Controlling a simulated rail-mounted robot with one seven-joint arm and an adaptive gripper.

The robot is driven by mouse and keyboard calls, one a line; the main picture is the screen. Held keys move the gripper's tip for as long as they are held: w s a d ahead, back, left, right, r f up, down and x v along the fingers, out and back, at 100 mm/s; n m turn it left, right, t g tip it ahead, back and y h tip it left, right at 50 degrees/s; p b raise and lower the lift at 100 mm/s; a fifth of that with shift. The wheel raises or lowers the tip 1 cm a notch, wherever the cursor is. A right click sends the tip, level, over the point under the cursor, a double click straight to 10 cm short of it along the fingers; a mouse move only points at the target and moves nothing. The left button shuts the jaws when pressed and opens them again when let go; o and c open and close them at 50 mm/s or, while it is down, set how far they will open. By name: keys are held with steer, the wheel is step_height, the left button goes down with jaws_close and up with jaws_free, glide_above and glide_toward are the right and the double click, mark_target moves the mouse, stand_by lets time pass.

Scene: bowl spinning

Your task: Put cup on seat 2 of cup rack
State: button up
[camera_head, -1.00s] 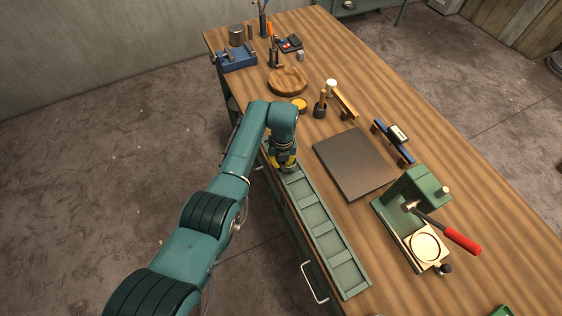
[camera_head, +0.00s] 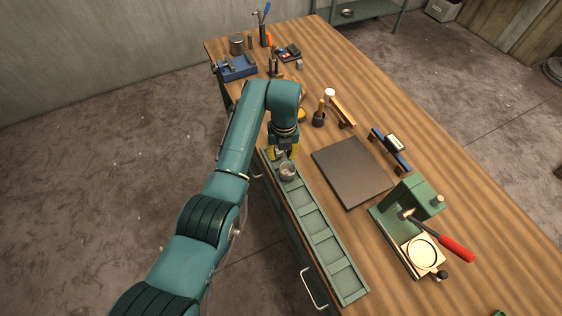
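The cup (camera_head: 287,173) is a small grey metal cup, standing upright near the far end of the cup rack. The cup rack (camera_head: 311,211) is a long green tray divided into a row of square compartments along the table's left edge. The compartments nearer the camera are empty. I cannot read any seat numbers, and my gripper partly hides the rack's far end. My gripper (camera_head: 283,153) points down just above and behind the cup. Its yellow fingers look spread, with nothing between them, and appear apart from the cup.
A dark flat plate (camera_head: 352,170) lies right of the rack. A green press (camera_head: 407,204) with a red-handled lever stands at the near right. A blue vise (camera_head: 237,68) and small tools are at the far end. My arm hides most of the wooden bowl.

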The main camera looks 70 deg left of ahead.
steer(key=shift+r, duration=0.9)
